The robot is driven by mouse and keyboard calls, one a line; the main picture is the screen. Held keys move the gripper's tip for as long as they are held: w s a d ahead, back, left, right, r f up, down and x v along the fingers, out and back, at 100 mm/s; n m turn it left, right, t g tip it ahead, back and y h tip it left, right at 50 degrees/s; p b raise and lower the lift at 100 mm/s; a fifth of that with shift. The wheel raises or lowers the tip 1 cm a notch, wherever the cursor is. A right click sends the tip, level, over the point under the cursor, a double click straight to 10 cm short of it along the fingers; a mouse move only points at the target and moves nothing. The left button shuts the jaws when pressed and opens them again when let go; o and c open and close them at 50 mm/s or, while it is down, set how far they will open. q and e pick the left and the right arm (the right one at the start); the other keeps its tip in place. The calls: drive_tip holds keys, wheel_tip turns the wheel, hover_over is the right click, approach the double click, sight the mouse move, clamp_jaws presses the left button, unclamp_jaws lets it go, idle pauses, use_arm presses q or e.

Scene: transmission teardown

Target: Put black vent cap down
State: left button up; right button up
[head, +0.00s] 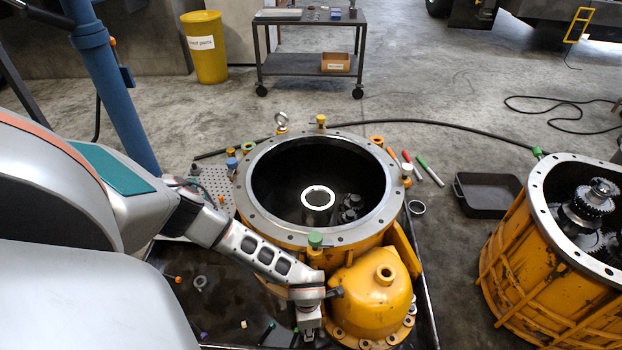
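My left arm comes in from the left and reaches over the near side of the yellow housing. My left gripper (309,327) points down at the lower middle, just left of the rounded yellow cover (374,296). Its fingertips are small and partly hidden, so I cannot tell whether it is open or shut, or whether it holds anything. I cannot clearly make out the black vent cap. A small dark piece (336,292) shows beside the wrist, and I cannot tell whether it is the cap. My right gripper is out of view.
The open yellow housing (240,190) stands on a dark tray (215,300) with small loose parts. Coloured markers (430,171) and a black bin (487,193) lie to its right. A second yellow housing (540,275) stands at right. A cart (308,66) stands behind.

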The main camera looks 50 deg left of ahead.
use_arm(q)
drive_tip(key=shift+s+f, duration=0.15)
drive_tip(key=shift+f, duration=0.4)
drive_tip(key=shift+w+r, duration=0.2)
drive_tip(key=shift+f, duration=0.15)
drive_tip(key=o, duration=1.2)
